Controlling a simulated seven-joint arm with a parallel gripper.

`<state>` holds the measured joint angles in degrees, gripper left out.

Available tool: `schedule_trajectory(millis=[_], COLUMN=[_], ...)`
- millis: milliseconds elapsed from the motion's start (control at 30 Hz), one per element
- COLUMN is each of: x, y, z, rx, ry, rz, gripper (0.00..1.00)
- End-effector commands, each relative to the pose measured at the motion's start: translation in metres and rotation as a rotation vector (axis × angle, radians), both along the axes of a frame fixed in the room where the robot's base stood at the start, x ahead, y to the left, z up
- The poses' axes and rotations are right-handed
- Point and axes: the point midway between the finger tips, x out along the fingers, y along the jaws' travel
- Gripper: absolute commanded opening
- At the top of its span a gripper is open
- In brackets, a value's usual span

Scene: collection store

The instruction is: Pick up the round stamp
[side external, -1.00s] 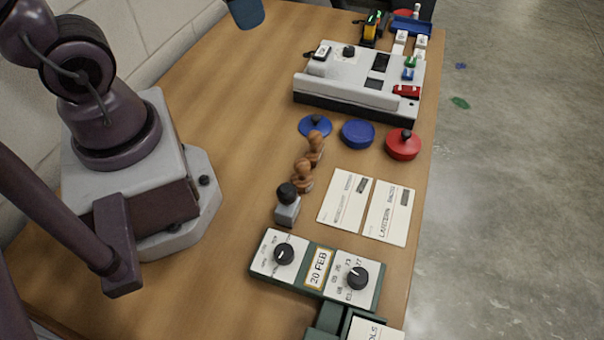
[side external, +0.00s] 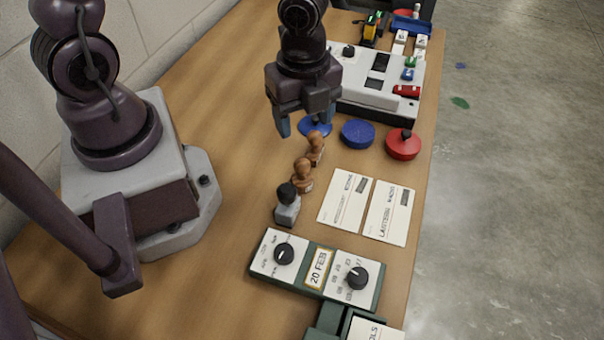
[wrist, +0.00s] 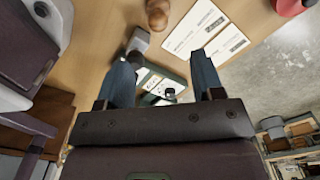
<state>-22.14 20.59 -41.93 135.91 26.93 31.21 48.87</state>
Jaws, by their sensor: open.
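Three stamps stand in a row on the table. Two have turned wooden handles: the farther one (side external: 315,147) and the middle one (side external: 302,176). The nearest (side external: 287,206) has a black knob and a grey block base. The wooden ones look rounded, but I cannot tell which is the round stamp. My gripper (side external: 306,122) is open and empty, pointing down above the table near the farther wooden stamp. In the wrist view, one wooden stamp (wrist: 157,14) shows at the top edge, and the grey-based stamp (wrist: 138,42) lies beyond the left finger.
Blue round tins (side external: 358,134) and a red one (side external: 403,145) sit behind the stamps. Two printed cards (side external: 345,199) lie to the right. A green date device (side external: 316,270) is in front. A grey machine (side external: 350,92) stands behind. Table left of the stamps is clear.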

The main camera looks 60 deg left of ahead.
Motion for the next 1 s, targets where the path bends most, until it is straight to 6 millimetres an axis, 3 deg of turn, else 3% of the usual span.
schedule_trajectory(millis=[200, 533, 800, 1000], x=[-0.002, -0.002, -0.004, -0.003], y=[-0.001, -0.001, -0.003, -0.002], z=[-0.040, -0.064, -0.098, -0.107], rx=[0.000, 0.002, 0.001, 0.001], ry=[0.006, 0.004, 0.004, 0.002], rz=[-0.003, 0.001, 0.001, 0.003], gripper=[0.61, 0.61, 0.61, 0.61])
